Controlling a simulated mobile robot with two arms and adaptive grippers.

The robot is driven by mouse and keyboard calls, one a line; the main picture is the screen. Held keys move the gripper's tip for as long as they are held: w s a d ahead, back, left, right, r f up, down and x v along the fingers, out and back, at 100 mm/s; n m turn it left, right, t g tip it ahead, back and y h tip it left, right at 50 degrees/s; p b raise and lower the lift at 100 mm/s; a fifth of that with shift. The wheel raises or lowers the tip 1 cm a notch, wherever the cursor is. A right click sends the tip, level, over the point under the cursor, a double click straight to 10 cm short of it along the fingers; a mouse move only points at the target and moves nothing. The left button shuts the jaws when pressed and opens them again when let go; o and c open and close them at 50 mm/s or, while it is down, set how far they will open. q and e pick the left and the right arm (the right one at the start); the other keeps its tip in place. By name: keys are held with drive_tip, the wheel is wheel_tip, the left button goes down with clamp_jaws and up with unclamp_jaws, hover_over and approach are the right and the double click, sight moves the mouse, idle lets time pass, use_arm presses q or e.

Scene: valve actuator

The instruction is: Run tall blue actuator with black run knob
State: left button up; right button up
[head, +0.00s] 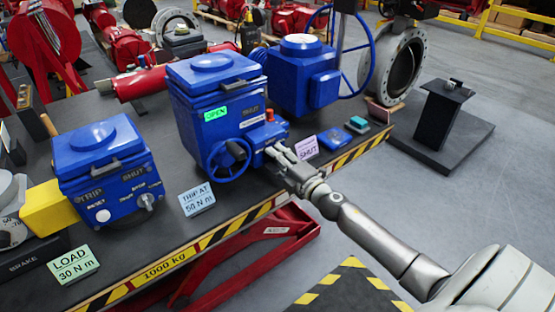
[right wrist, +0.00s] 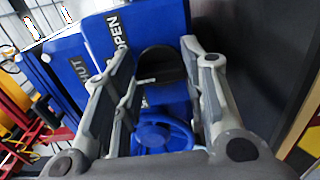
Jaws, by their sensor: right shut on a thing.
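The tall blue actuator (head: 212,82) stands on the dark bench in the head view, with a green OPEN label and a blue handwheel (head: 228,158) on its front. My right gripper (head: 278,148) reaches its lower right front, right of the handwheel. In the right wrist view, the black run knob (right wrist: 160,66) sits between the fingers of my right gripper (right wrist: 163,75), which is shut on it. The handwheel (right wrist: 165,133) shows just below the knob. In the head view the gripper hides the knob. My left gripper is not in view.
A shorter blue actuator (head: 105,160) stands at left beside a yellow coupling (head: 50,206). Another blue unit (head: 303,75) with a large handwheel is behind. Small cards, including a pink SHUT card (head: 306,147), stand near the striped bench edge. A black stand (head: 442,115) is at right.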

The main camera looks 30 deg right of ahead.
drive_tip(key=o, duration=1)
drive_tip(key=shift+s, duration=0.1)
drive_tip(key=s, duration=0.8)
drive_tip(key=s+d, duration=0.1)
drive_tip(key=s, duration=0.2)
drive_tip(key=shift+s, duration=0.4)
drive_tip(key=s+f+m+g+h, duration=0.1)
drive_tip(key=s+f+m+g, duration=0.25)
drive_tip(key=f, duration=0.85)
drive_tip(key=s+f+m+g+h, duration=0.15)
drive_tip(key=s+f+m, duration=0.3)
drive_tip(key=f, duration=0.75)
drive_tip(key=s+f+m+g+h, duration=0.1)
drive_tip(key=s+f+m+g, duration=0.25)
drive_tip(key=f, duration=0.85)
drive_tip(key=s+a+f+m+g, duration=0.1)
drive_tip(key=s+a+f, duration=0.4)
drive_tip(key=s, duration=0.5)
drive_tip(key=s+a+f+m+g+y, duration=0.1)
drive_tip(key=s+a+f+g, duration=0.3)
drive_tip(key=s+f, duration=0.4)
drive_tip(key=s+a+f+m+g+y, duration=0.1)
drive_tip(key=s+a+f+m+g, duration=0.2)
drive_tip(key=s, duration=0.9)
drive_tip(key=shift+a+f+g, duration=0.25)
drive_tip(key=shift+a+f, duration=1.3)
drive_tip(key=shift+f, duration=0.15)
